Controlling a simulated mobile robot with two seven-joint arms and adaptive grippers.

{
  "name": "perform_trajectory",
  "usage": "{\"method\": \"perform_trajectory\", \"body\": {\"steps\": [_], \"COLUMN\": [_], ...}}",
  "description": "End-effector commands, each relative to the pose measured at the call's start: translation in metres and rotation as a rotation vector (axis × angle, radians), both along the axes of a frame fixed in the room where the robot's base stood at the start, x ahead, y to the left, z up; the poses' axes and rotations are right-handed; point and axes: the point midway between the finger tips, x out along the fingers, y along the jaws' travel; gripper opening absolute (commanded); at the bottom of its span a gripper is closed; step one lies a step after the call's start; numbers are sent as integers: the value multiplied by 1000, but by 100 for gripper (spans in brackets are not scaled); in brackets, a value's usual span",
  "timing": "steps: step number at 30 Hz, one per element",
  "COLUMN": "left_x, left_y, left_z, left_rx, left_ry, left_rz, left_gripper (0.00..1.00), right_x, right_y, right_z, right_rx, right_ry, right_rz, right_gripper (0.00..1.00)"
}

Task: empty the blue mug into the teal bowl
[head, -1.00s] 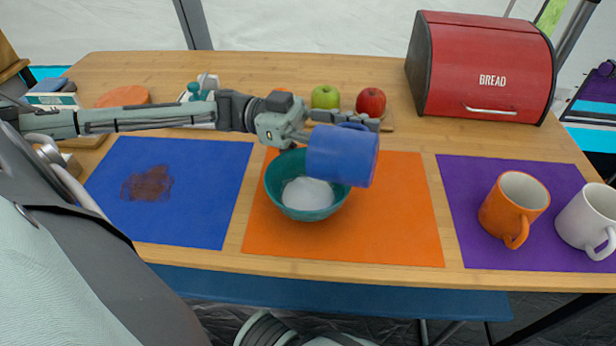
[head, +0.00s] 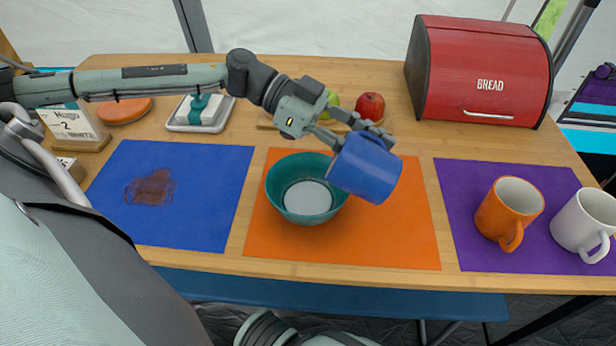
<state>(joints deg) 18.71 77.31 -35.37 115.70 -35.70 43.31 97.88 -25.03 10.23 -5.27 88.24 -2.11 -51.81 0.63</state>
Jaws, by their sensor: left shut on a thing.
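The blue mug (head: 366,170) is tilted in the air at the right side of the teal bowl, its bottom up to the right. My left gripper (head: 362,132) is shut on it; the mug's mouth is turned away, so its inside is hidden. The teal bowl (head: 283,205) stands upright on the orange mat (head: 400,225) and holds something white and flat-looking. The mug overlaps the bowl's right rim in the picture; I cannot tell if they touch. My right gripper is not in view.
An orange mug (head: 507,211) and a white mug (head: 584,222) stand on the purple mat (head: 475,255) at right. A red bread box (head: 485,70) and apples (head: 370,104) are behind. The blue mat (head: 210,205) at left has a brown stain.

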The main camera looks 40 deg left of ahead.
Motion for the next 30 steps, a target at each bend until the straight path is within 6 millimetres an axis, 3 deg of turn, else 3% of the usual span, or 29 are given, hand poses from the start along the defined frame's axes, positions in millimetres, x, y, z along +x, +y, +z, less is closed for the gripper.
{"method": "perform_trajectory", "body": {"steps": [6,18,27,30], "left_x": [2,2,7,7], "left_y": [-3,-6,-22,-25], "left_z": [-6,6,-9,-24], "left_rx": [146,445,714,775], "left_ry": [35,124,207,232], "left_rz": [-2,-4,-6,-5], "left_gripper": [0,0,0,0], "right_x": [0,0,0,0], "right_y": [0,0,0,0], "right_z": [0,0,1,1], "right_rx": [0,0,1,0], "right_ry": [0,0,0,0], "right_rz": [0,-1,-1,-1], "right_gripper": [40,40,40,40]}}
